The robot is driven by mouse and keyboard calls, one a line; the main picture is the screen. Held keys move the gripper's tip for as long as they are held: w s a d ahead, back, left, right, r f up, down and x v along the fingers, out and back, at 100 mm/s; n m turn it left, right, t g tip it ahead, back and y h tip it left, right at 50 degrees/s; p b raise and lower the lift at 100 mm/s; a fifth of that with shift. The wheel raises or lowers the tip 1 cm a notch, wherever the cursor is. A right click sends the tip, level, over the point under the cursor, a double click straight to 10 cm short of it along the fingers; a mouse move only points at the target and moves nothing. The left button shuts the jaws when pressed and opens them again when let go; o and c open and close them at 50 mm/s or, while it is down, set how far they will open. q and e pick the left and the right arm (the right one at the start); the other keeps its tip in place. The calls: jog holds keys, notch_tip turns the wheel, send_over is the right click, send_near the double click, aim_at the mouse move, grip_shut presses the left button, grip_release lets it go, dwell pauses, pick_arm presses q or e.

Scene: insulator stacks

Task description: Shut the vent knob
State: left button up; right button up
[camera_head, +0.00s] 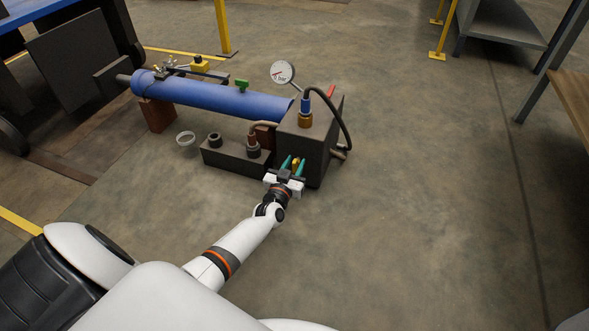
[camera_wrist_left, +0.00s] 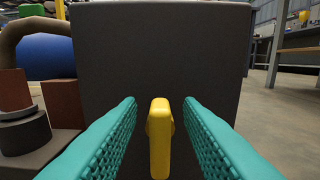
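The vent knob is a yellow handle (camera_head: 295,163) on the front face of a dark grey block (camera_head: 305,135). In the left wrist view the yellow knob (camera_wrist_left: 160,138) stands upright between the two teal fingers of my left gripper (camera_wrist_left: 160,135), with a gap on each side. The grey block face (camera_wrist_left: 160,60) fills the background there. In the head view my left gripper (camera_head: 292,168) reaches the block's front, fingers open around the knob. My right gripper is not in view.
A blue cylinder (camera_head: 215,98) joins the block from the left. A pressure gauge (camera_head: 282,73), a red lever (camera_head: 331,91) and a black hose (camera_head: 345,115) are at the block's top. A low dark base (camera_head: 235,159) and a small cup (camera_head: 186,140) lie left. Floor to the right is clear.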

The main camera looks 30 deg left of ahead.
pick_arm(q)
jog(key=shift+w, duration=0.25)
grip_shut()
